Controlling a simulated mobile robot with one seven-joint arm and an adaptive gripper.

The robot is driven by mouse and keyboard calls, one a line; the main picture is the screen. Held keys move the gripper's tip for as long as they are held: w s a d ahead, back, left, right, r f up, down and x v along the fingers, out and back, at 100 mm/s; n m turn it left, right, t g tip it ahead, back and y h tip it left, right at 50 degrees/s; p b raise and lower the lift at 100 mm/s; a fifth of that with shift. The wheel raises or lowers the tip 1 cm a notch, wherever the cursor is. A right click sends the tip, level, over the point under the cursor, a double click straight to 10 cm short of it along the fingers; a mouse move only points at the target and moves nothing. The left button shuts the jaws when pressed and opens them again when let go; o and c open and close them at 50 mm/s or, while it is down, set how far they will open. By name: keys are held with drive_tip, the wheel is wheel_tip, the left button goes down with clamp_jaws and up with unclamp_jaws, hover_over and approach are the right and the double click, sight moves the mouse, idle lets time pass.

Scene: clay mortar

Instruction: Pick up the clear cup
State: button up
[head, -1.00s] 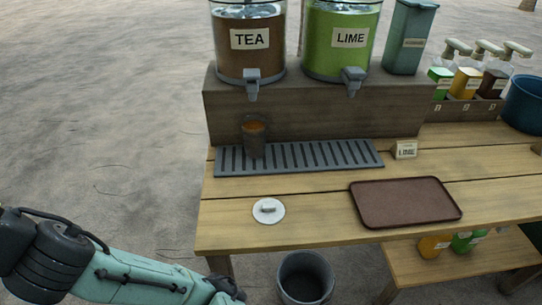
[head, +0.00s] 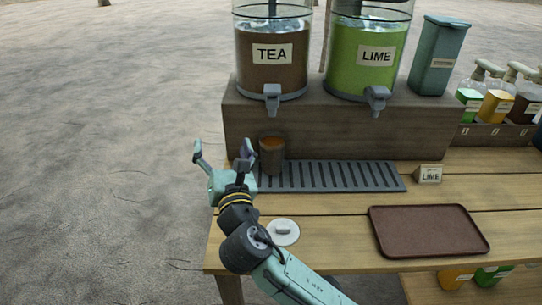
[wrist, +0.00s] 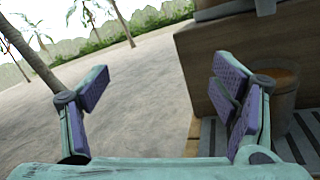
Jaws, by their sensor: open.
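The clear cup (head: 271,158) stands upright on the left end of the grey slatted drip tray (head: 335,177), below the TEA dispenser's tap, with brown liquid in it. My gripper (head: 222,150) is open and empty, just left of the cup, with its right finger close to the cup's left side. In the wrist view the cup (wrist: 284,88) shows at the right, outside the open fingers (wrist: 160,90). Its lower left part is hidden behind the right finger there. I cannot tell whether the finger touches it.
The TEA dispenser (head: 270,75) and LIME dispenser (head: 367,75) stand on a wooden riser (head: 330,128) behind the tray. Left of the table is open sand.

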sight(272, 147)
drive_tip(key=w+d+f+h+b, duration=0.1)
drive_tip(key=d+f, duration=0.1)
drive_tip(key=d, duration=0.1)
drive_tip(key=w+d+f+h+b, duration=0.1)
drive_tip(key=d+f+h, duration=0.1)
drive_tip(key=d+f, duration=0.1)
drive_tip(key=w+d+f+g+h+b, duration=0.1)
drive_tip(key=d+f+h, duration=0.1)
drive_tip(key=d, duration=0.3)
drive_tip(key=shift+d+f+n, duration=0.1)
drive_tip(key=shift+f+n, duration=0.2)
drive_tip(key=shift+w+b, duration=0.4)
drive_tip(key=shift+b, duration=0.1)
drive_tip(key=shift+w+d+r+p, duration=0.1)
drive_tip(key=shift+w+r+p, duration=0.4)
drive_tip(key=shift+w+p, duration=0.3)
drive_tip(key=shift+w, duration=0.5)
drive_tip(key=w+p, duration=0.2)
drive_tip(key=w, duration=0.1)
drive_tip(key=w+p, duration=0.1)
drive_tip(key=shift+w+a+r, duration=0.2)
drive_tip(key=shift+r, duration=0.2)
drive_tip(key=shift+w+f, duration=0.15)
drive_tip(key=shift+w, duration=0.3)
